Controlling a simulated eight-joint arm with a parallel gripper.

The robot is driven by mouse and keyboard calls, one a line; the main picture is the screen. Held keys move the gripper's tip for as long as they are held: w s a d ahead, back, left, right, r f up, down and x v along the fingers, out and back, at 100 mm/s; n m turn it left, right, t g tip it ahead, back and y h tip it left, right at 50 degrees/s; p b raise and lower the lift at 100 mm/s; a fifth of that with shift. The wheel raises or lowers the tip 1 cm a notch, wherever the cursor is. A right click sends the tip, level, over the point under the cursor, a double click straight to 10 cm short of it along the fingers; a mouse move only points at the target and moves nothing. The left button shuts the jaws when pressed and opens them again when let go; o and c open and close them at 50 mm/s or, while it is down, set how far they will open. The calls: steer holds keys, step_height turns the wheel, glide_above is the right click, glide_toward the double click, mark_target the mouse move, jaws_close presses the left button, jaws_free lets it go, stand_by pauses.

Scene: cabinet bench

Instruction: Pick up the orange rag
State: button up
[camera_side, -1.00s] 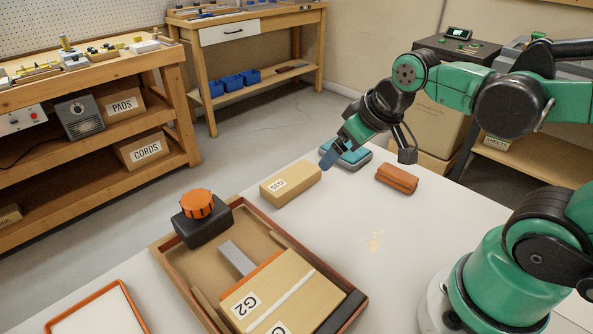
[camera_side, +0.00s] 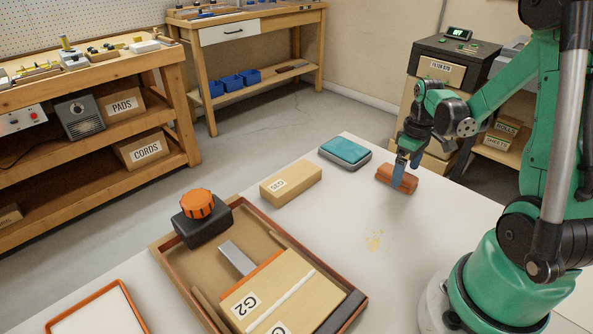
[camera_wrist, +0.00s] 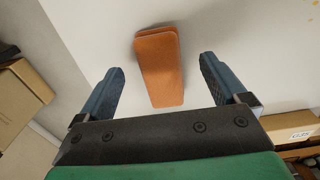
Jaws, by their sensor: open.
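The orange rag (camera_side: 408,182) is a folded, brick-shaped bundle lying on the white table near its far right edge. In the wrist view the rag (camera_wrist: 160,68) lies lengthwise between and a little beyond my two blue fingers. My gripper (camera_side: 400,183) points down at the rag in the side view, and its fingers hide part of it. In the wrist view my gripper (camera_wrist: 160,85) is open, with a gap on each side of the rag. I cannot tell exactly how far the fingertips are above the table.
A teal pad on a grey base (camera_side: 345,152) lies left of the rag. A tan block (camera_side: 290,183) lies further left.

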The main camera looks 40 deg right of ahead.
mark_target(405, 176)
steer(key=shift+f, duration=0.95)
steer(key=c, duration=1.3)
steer(key=shift+r, duration=0.15)
steer(key=shift+c, duration=0.2)
step_height(405, 176, up, 20)
